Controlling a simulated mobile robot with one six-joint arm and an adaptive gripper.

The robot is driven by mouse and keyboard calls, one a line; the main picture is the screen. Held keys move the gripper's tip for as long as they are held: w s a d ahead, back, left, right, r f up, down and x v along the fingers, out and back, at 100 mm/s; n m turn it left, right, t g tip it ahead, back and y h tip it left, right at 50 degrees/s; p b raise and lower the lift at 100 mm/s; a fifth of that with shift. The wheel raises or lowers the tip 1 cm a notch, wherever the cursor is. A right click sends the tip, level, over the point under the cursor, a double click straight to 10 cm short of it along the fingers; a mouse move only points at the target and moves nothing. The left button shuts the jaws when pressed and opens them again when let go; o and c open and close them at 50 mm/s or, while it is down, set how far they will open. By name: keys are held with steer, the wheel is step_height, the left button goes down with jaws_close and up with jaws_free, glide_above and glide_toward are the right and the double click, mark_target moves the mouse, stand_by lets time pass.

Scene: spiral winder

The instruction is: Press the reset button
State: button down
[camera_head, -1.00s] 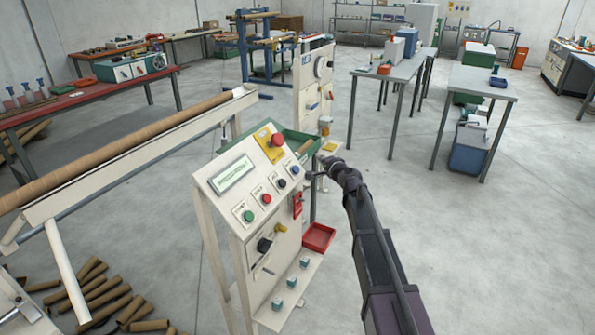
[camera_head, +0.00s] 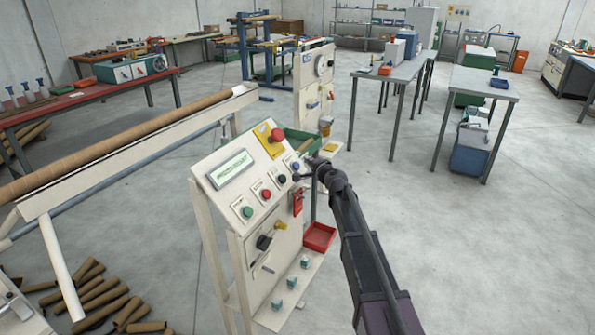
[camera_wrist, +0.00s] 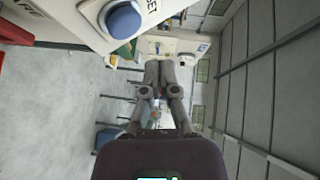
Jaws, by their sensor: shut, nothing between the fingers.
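The slanted cream control panel (camera_head: 222,196) stands at the picture's centre with a row of buttons along its lower edge. A blue button (camera_head: 295,166) is at the right end of that row. It shows large in the wrist view (camera_wrist: 123,20), on a grey collar beside a partly cut-off label whose full word I cannot read. My gripper (camera_head: 300,177) is shut and empty, with its tips close to the blue button in the head view. In the wrist view my fingertips (camera_wrist: 160,68) lie below and right of the button, apart from it in the picture.
The row also has black (camera_head: 282,179), red (camera_head: 266,194) and green (camera_head: 247,212) buttons. A red mushroom button (camera_head: 277,135) on a yellow plate sits higher. A red tray (camera_head: 320,237) is below right. Open floor lies right of the panel.

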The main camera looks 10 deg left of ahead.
steer(key=shift+w+a+f+b, duration=0.2)
steer(key=shift+a+f+b, duration=0.1)
steer(key=shift+a+f, duration=0.15)
steer(key=shift+w+a+f+b, duration=0.15)
steer(key=shift+a+f+b, duration=0.15)
steer(key=shift+a, duration=0.2)
steer(key=shift+w+a+f+b, duration=0.2)
steer(key=shift+a+f+b, duration=0.3)
steer(key=shift+a+f, duration=0.1)
stand_by(2.2)
steer(key=shift+r, duration=0.1)
stand_by(0.3)
steer(key=shift+s+d+r+p, duration=0.2)
steer(key=shift+d+r+p, duration=0.25)
steer(key=shift+d+p, duration=0.15)
steer(key=shift+s+d+r+p, duration=0.25)
steer(key=shift+d+r+p, duration=0.25)
steer(key=shift+d+r, duration=0.1)
steer(key=shift+s+d+r+p, duration=0.2)
steer(key=shift+d+r+p, duration=0.25)
steer(key=shift+d+p, duration=0.15)
steer(key=shift+s+d+r+p, duration=0.25)
steer(key=shift+d+r+p, duration=0.2)
steer(key=shift+d+r, duration=0.15)
